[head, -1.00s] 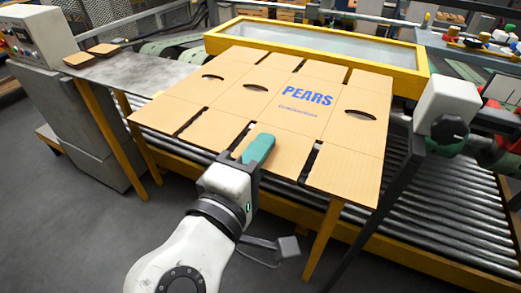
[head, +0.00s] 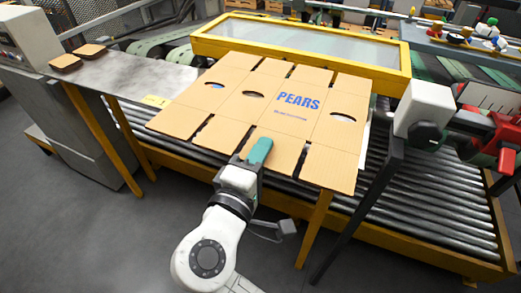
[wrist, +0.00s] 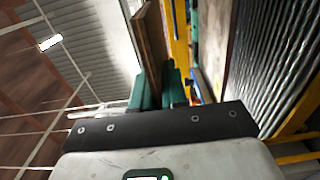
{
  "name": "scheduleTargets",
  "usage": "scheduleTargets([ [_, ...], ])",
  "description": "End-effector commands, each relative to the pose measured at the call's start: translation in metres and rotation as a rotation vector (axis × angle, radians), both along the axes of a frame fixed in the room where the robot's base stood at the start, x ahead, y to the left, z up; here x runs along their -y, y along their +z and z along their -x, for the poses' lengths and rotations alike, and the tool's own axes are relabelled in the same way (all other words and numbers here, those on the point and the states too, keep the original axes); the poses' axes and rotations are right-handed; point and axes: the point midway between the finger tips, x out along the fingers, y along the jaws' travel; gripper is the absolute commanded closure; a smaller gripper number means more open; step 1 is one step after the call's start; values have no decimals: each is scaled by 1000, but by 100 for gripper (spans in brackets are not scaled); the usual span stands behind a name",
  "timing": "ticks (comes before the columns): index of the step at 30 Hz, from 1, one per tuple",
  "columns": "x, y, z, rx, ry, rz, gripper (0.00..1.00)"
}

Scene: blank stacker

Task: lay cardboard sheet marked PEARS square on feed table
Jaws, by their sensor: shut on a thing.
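The tan cardboard sheet (head: 228,102) marked PEARS in blue lies roughly flat in the head view, with slots and oval holes. My gripper (head: 258,152) is shut on its near edge with green fingers. In the wrist view, my gripper (wrist: 158,92) pinches the sheet (wrist: 151,45), seen nearly edge-on. The grey metal table (head: 125,76) with yellow legs shows left of the sheet, and I take it for the feed table. The sheet hides much of what is below it. I cannot tell whether the sheet touches the table or hovers.
A roller conveyor (head: 420,205) runs under and to the right. A yellow-framed glass panel (head: 300,45) stands behind the sheet. A white-headed dark post (head: 424,108) is close to the sheet's right side. Two small tan pieces (head: 89,50) lie at the table's far left.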

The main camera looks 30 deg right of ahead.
Motion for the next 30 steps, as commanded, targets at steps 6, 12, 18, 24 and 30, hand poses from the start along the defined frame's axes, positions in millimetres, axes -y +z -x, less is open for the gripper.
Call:
scheduleTargets([
  [6,2,-28,-1,1,0,1,100],
  [12,4,-50,-3,-1,-1,1,100],
  [18,5,-71,-4,0,0,1,100],
  [24,6,-83,-5,1,0,1,100],
  [30,7,-83,-5,1,0,1,100],
])
